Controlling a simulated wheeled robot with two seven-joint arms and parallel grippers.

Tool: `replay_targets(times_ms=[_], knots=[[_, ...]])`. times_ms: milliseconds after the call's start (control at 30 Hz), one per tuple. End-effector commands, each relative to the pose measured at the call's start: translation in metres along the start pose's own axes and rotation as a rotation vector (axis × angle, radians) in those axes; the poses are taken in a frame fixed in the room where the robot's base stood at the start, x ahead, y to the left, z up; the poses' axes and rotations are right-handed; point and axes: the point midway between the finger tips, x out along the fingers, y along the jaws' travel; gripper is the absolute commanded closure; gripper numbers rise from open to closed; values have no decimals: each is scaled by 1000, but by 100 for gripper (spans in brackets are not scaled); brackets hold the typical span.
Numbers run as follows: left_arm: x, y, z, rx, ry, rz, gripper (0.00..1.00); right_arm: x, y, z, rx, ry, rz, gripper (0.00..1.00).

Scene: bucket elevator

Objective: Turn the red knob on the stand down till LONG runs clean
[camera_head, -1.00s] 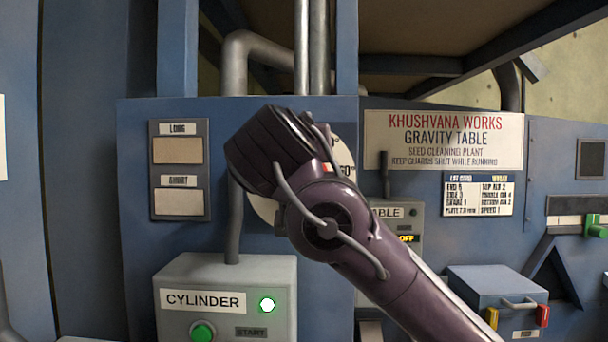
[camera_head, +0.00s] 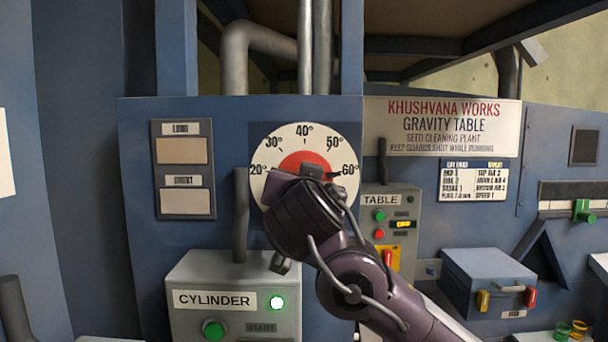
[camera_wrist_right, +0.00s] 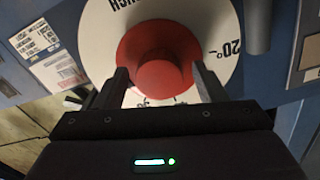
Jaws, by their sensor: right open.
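The red knob (camera_head: 304,160) sits at the centre of a white dial (camera_head: 267,150) marked from 20° to 60°. My right gripper (camera_head: 300,174) is in front of the dial and hides its lower part. A dark tip shows near the 60° mark; I cannot tell if it is the pointer. In the right wrist view, the open gripper fingers (camera_wrist_right: 162,80) stand either side of the red knob (camera_wrist_right: 158,55). I cannot tell if they touch it. The LONG window (camera_head: 182,151) shows a plain tan patch; the lower window (camera_head: 185,202) is paler. My left gripper is out of view.
The CYLINDER box (camera_head: 232,280) with a lit green lamp stands below the dial. The TABLE control box (camera_head: 405,225) is right of it. A vertical grey pipe (camera_head: 240,215) rises left of the dial. A blue box (camera_head: 485,275) lies further right.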

Motion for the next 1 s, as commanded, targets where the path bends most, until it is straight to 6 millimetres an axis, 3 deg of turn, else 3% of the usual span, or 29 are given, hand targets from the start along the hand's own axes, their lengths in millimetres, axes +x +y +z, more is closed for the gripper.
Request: replay_targets(times_ms=[233, 567, 1000], knots=[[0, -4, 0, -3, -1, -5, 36, 1, 0, 1, -1, 0, 0, 37], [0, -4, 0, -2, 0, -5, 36, 1, 0, 0, -1, 0, 0, 80], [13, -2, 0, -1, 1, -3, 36, 0, 0, 3, -100, 0, -1, 80]])
